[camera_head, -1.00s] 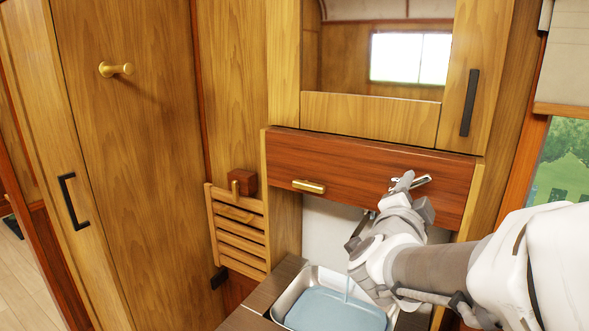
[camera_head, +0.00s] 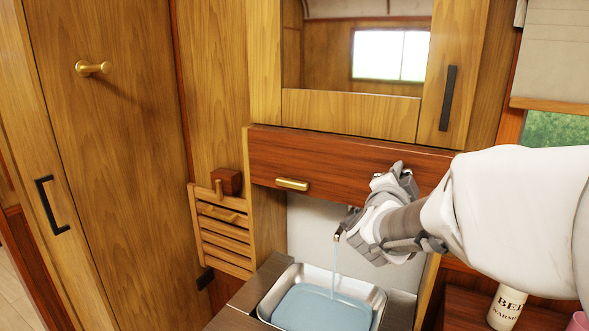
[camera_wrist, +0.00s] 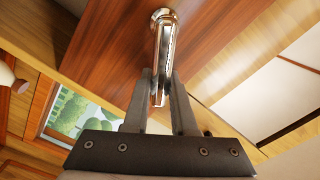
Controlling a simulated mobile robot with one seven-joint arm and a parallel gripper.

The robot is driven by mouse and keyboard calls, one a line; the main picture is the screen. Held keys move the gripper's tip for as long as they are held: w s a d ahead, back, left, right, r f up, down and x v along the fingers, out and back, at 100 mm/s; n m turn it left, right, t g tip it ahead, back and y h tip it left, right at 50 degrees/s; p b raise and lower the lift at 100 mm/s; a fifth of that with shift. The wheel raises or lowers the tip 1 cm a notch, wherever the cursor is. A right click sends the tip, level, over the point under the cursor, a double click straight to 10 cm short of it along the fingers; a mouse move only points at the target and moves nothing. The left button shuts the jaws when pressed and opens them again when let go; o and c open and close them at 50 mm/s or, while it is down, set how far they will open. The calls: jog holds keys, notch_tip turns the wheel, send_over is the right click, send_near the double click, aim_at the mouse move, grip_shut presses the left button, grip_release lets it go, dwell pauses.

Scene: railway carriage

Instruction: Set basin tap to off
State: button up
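Water runs in a thin stream from the basin tap's spout (camera_head: 338,237) into the metal basin (camera_head: 264,308). A chrome lever (camera_wrist: 164,40) on the red-brown panel shows in the wrist view; it looks like the tap's control. My gripper (camera_wrist: 160,78) is up at this panel, with one finger on each side of the lever's lower end. The gap between the fingers is narrow, and I cannot tell whether they press on the lever. In the head view my gripper (camera_head: 398,170) hides the lever.
A brass handle (camera_head: 292,184) sits on the same panel, left of my gripper. A mirror cabinet (camera_head: 350,105) is above. A slatted wooden rack (camera_head: 222,240) hangs left of the basin. A white bottle (camera_head: 507,308) stands on a low shelf at the lower right.

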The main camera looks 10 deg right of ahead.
grip_shut()
jog(key=shift+f+b, duration=0.2)
jog(key=shift+b, duration=0.15)
dwell(0.8)
jog(key=m+b, duration=0.1)
jog(key=b, duration=0.1)
jog(key=f+m+b, duration=0.1)
jog(key=b, duration=0.1)
jog(key=shift+s+d+f, duration=0.15)
jog(key=shift+d+f, duration=0.05)
jog(key=shift+d, duration=0.05)
jog(key=shift+s+d+f+m+b, duration=0.1)
jog(key=shift+f+m+b, duration=0.2)
jog(key=shift+m+b, duration=0.8)
jog(key=shift+d+f+m+b, duration=0.1)
jog(key=shift+f+m+b, duration=0.35)
jog(key=shift+b, duration=1)
jog(key=shift+s+f+m+b, duration=0.1)
jog(key=shift+f+m+b, duration=0.05)
jog(key=shift+m+b, duration=1)
jog(key=o, duration=0.7)
grip_release()
